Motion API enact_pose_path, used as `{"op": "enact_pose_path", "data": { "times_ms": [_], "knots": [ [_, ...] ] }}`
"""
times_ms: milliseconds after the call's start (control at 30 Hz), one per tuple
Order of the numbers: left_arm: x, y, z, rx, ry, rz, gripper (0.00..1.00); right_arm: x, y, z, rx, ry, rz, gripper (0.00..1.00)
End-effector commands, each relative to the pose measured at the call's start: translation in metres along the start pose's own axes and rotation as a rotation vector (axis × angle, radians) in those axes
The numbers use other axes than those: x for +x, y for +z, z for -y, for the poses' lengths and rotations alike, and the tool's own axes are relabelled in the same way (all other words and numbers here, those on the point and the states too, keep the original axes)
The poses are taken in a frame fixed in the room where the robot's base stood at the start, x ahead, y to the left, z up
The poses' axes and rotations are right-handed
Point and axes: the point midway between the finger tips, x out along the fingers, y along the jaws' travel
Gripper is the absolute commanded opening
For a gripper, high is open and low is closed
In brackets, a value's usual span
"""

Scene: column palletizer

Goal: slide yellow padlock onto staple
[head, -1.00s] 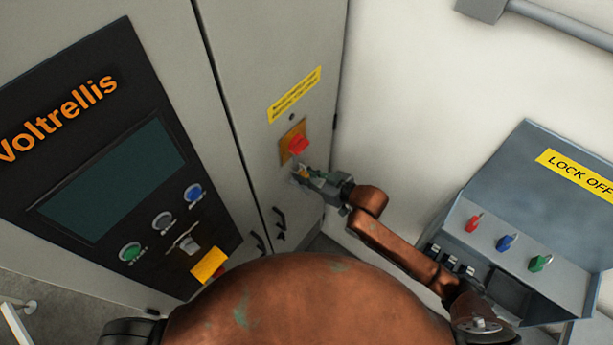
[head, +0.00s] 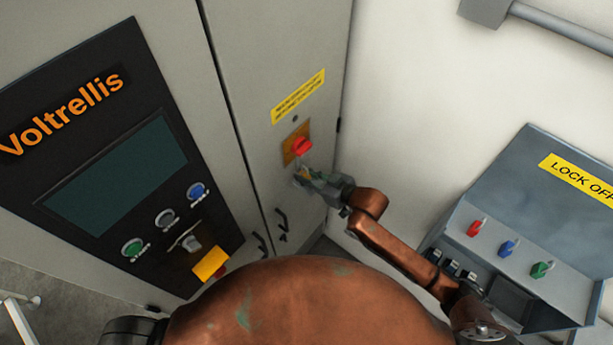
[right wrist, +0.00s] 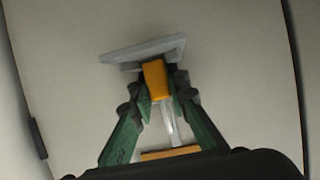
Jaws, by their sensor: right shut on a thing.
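The yellow padlock (right wrist: 155,80) is held between the green fingers of my right gripper (right wrist: 159,88) in the right wrist view. In the head view my right gripper (head: 309,176) is at the grey cabinet door, just below the red rotary switch (head: 302,147) on its orange plate (head: 290,153). A pale, narrow piece (right wrist: 171,128) runs from near the padlock toward the orange plate in the wrist view; I cannot tell whether it is the shackle or the staple. Whether the padlock touches the staple cannot be told. My left gripper is out of view.
A grey bar (right wrist: 142,50) lies beyond the padlock in the wrist view. A control panel (head: 100,150) is at left. A lock-off box (head: 520,235) with red, blue and green padlocks stands at right.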

Motion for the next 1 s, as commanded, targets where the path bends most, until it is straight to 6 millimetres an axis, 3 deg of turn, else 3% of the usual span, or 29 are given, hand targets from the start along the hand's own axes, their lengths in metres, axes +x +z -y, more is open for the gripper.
{"op": "enact_pose_path", "data": {
  "times_ms": [767, 800, 1000],
  "knots": [
    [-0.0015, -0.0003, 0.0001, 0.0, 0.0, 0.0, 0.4, 0.0046, 0.0069, 0.0028, 0.003, -0.004, 0.003, 0.0],
    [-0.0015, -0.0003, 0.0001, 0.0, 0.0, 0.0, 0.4, 0.0046, 0.0072, 0.0029, 0.003, -0.005, 0.004, 0.18],
    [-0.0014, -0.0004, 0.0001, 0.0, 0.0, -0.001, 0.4, 0.0048, 0.0083, 0.0036, 0.005, -0.005, 0.007, 0.32]
  ]
}}
